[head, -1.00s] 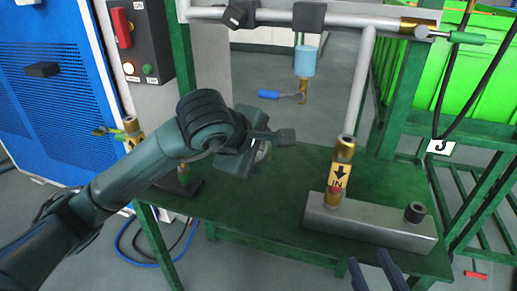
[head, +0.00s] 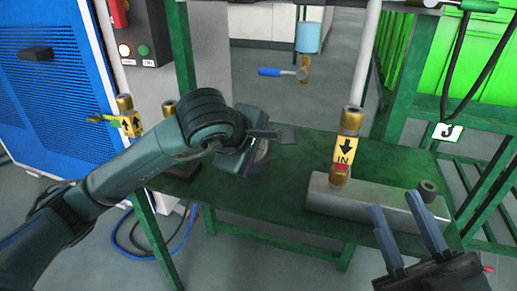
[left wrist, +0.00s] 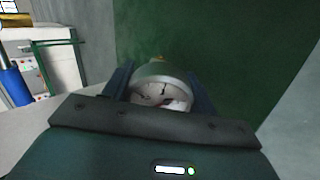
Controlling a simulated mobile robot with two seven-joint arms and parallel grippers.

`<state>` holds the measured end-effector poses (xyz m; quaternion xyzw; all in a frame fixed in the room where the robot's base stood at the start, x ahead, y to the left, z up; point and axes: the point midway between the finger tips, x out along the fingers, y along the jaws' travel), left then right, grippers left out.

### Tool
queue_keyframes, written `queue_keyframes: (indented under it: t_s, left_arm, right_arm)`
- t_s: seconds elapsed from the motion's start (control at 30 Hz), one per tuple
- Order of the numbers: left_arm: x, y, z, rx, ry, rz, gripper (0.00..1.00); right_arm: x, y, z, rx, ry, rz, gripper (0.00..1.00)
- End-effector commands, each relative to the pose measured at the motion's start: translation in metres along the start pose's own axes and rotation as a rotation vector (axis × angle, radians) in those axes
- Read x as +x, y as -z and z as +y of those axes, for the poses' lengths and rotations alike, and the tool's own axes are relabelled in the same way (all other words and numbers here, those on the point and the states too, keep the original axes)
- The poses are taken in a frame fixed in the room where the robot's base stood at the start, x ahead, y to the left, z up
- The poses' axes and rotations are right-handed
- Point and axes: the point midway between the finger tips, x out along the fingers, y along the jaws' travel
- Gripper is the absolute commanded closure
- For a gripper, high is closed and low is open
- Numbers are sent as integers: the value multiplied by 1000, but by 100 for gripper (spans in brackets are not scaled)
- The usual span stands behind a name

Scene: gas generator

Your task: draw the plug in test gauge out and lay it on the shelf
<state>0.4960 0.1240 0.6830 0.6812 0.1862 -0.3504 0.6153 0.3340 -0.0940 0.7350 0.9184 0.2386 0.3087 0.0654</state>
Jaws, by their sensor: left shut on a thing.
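My left gripper (head: 268,146) is over the green shelf (head: 290,205). It is shut on the test gauge (left wrist: 163,92), whose round white dial and pale metal rim sit between its two fingers in the left wrist view. In the head view only a sliver of the gauge (head: 263,153) shows behind the gripper. Its plug end is hidden, and I cannot tell whether the gauge touches the shelf. My right gripper (head: 395,203) is open and empty at the lower right, in front of the grey block.
A grey metal block (head: 375,205) with a brass fitting and yellow IN label (head: 345,150) stands on the shelf's right side. A blue-handled valve (head: 283,72) hangs behind. A blue cabinet (head: 50,80) is at left. The shelf's front middle is bare.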

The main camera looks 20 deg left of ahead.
Motion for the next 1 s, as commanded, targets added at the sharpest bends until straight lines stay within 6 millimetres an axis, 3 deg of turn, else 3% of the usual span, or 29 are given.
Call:
queue_keyframes:
  t_s: [0.03,0.07,0.33,0.67,0.77,1.0]
  left_arm:
    - [0,0,1,0,-2,0,84]
    - [0,0,1,0,-2,0,41]
    - [0,0,1,0,-2,0,19]
    - [-5,0,1,0,-1,0,17]
    - [-18,0,3,1,-4,0,17]
    - [-72,0,5,3,-6,0,17]
  right_arm:
    - [0,0,0,0,0,0,65]
    - [0,0,0,0,0,0,65]
    - [0,0,0,1,0,-1,65]
    - [1,1,0,2,0,-4,65]
    - [3,2,2,11,0,-20,65]
    - [-15,-20,-11,129,-24,-205,65]
